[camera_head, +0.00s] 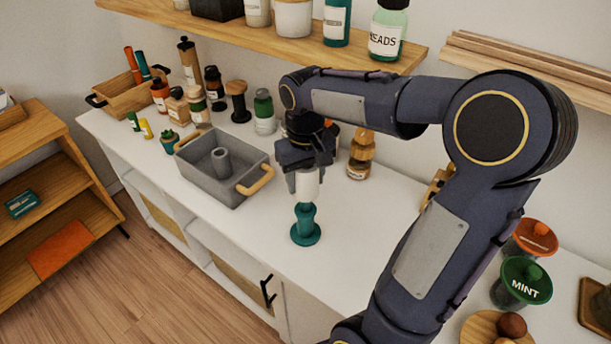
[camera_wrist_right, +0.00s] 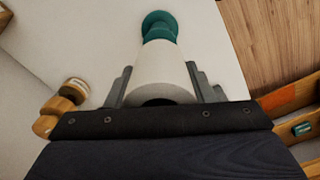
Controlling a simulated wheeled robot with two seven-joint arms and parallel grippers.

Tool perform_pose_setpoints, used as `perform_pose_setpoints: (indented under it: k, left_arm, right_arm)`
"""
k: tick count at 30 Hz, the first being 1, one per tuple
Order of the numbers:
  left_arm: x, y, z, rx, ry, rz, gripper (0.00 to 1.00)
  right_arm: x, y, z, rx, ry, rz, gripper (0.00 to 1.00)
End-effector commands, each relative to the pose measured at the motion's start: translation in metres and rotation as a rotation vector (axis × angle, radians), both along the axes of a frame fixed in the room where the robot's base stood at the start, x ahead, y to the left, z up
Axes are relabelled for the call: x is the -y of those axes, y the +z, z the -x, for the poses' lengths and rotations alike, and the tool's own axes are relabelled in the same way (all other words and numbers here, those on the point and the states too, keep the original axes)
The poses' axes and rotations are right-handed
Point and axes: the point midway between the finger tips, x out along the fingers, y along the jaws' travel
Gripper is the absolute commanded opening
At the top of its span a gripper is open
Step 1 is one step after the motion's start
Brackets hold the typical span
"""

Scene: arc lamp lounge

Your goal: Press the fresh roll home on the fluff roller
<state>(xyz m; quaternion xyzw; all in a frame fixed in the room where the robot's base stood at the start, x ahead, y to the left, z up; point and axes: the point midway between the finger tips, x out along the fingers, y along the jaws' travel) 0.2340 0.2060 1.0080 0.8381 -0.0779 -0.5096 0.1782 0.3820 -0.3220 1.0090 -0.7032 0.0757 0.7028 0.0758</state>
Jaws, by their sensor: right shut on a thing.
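The fresh roll (camera_head: 307,186) is a white cylinder, held upright in my right gripper (camera_head: 304,176). In the right wrist view the white roll (camera_wrist_right: 162,75) sits between the two grey fingers of the gripper (camera_wrist_right: 165,88), which are shut on it. The fluff roller (camera_head: 305,228) is teal, with a round base, and stands upright on the white counter directly under the roll. Its teal body also shows beyond the roll in the right wrist view (camera_wrist_right: 159,26). The roll's lower end meets or overlaps the teal top; how far it is on I cannot tell. My left gripper is not in view.
A grey tray (camera_head: 247,186) with wooden handles and a grey tube inside stands left of the roller. Several bottles and jars line the back, with an amber jar (camera_head: 361,155) nearby. A green-lidded MINT jar (camera_head: 523,282) stands at right. The counter (camera_head: 255,235) around the roller is clear.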

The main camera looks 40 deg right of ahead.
Motion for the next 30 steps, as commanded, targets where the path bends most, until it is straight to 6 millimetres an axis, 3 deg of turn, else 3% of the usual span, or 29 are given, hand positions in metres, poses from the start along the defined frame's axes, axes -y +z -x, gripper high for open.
perform_pose_setpoints:
  k: [16,30]
  left_arm:
    - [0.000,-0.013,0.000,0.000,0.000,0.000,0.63]
    - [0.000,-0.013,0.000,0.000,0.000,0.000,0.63]
  right_arm:
    - [0.000,-0.018,0.000,-0.001,0.000,0.000,0.26]
    - [0.000,-0.018,0.000,0.000,0.000,0.000,0.26]
